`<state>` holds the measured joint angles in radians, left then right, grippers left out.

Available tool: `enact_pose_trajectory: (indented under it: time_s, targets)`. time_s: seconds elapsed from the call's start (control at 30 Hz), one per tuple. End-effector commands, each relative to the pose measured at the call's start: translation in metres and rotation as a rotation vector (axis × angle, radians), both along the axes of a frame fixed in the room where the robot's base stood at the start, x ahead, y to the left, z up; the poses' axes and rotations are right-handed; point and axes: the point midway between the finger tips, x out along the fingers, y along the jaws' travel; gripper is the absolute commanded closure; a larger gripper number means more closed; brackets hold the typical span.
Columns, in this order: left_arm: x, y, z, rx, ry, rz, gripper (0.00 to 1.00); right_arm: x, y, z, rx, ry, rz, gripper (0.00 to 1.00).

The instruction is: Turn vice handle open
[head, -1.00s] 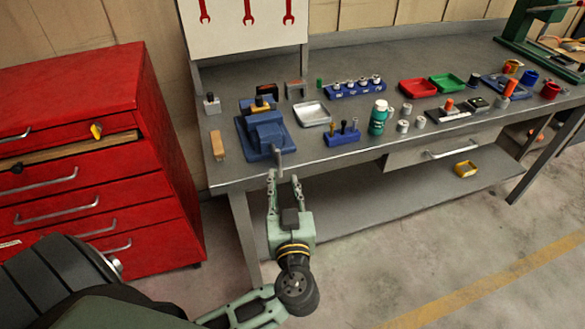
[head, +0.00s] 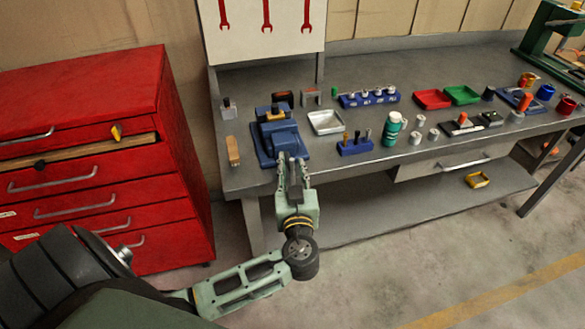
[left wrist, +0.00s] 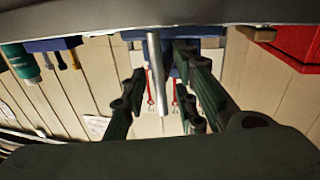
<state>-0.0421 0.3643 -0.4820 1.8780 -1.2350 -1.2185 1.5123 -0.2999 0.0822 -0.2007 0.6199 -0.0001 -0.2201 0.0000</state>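The blue vice (head: 281,137) stands on the workbench near its left front edge. My left gripper (head: 291,162) is at the vice's front, its fingers pointing at it just over the bench edge. In the left wrist view, the vice handle (left wrist: 155,65) is a grey metal rod. It lies between the two spread fingers, with a gap visible on both sides. The blue vice body (left wrist: 203,32) shows partly behind one finger there. In the head view, the fingers mostly hide the handle. My right gripper is in neither view.
The grey workbench (head: 345,171) holds a wooden-handled brush-like block (head: 233,151) left of the vice. A silver tray (head: 325,122), a blue tool holder (head: 355,147) and a teal bottle (head: 392,129) stand to its right. A red cabinet (head: 100,170) stands at left.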

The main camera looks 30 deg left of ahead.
Motion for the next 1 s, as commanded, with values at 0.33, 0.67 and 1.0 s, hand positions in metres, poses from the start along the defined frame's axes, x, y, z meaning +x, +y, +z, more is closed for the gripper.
enact_pose_trajectory:
  time_s: [0.33,0.67,1.0]
  targets:
    - [-0.0004,0.0,-0.0001,0.001,0.001,0.001,1.0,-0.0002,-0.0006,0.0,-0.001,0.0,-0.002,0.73]
    - [-0.0005,0.0003,-0.0004,0.009,0.011,0.002,1.0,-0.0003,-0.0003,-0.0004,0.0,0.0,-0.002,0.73]
    - [0.0,0.0001,-0.0003,0.114,0.135,0.006,1.0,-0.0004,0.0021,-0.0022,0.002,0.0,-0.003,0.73]
